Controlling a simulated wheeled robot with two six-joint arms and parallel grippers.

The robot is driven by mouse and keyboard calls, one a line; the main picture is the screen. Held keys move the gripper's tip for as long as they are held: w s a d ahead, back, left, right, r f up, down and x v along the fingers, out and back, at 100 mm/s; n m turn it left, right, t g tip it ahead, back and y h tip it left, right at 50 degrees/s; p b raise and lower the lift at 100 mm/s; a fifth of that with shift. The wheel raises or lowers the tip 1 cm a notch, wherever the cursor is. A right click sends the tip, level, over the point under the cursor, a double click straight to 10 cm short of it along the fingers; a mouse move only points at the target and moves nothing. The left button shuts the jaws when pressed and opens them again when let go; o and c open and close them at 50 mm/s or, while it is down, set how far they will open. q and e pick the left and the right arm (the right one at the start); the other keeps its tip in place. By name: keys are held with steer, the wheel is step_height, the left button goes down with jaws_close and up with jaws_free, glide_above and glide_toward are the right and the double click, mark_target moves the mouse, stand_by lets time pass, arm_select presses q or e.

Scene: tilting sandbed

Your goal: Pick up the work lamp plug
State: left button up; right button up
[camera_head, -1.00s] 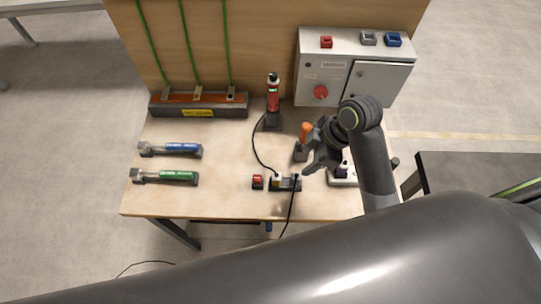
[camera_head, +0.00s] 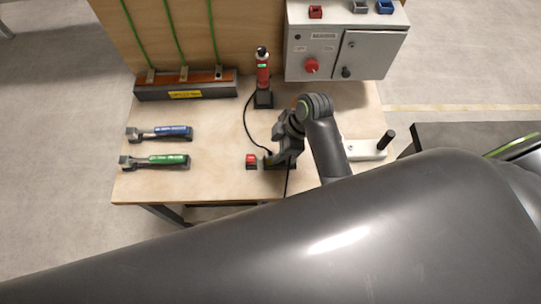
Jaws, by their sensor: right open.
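The work lamp (camera_head: 263,76), red and black, stands upright at the middle of the bench. Its black cord (camera_head: 247,128) runs down to a small socket block (camera_head: 270,166), mostly hidden by my right gripper. The lamp plug seems to be at the cord's end on this block; it is too small and covered to make out clearly. My right gripper (camera_head: 281,158) is low over the block, pointing down, open, with its fingers close to the cord's end. I cannot tell whether they touch the plug. My left gripper is not in view.
A red switch (camera_head: 251,161) sits left of the block. Blue (camera_head: 166,132) and green (camera_head: 160,161) handled tools lie on the left. A grey cabinet (camera_head: 345,45) stands at the back right. A white base with a black handle (camera_head: 367,149) is right of my forearm.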

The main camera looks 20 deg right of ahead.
mark_target(273, 153)
steer(key=shift+a+f, duration=0.2)
steer(key=shift+f, duration=0.2)
steer(key=p+x, duration=0.2)
steer(key=x, duration=0.1)
steer(key=shift+a+f, duration=0.15)
steer(key=shift+f, duration=0.2)
steer(key=shift+a+f, duration=0.1)
steer(key=shift+f, duration=0.25)
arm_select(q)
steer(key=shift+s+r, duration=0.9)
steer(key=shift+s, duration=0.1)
arm_select(e)
steer(key=shift+w, duration=0.1)
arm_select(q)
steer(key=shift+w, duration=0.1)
arm_select(e)
steer(key=shift+c, duration=0.5)
jaws_close()
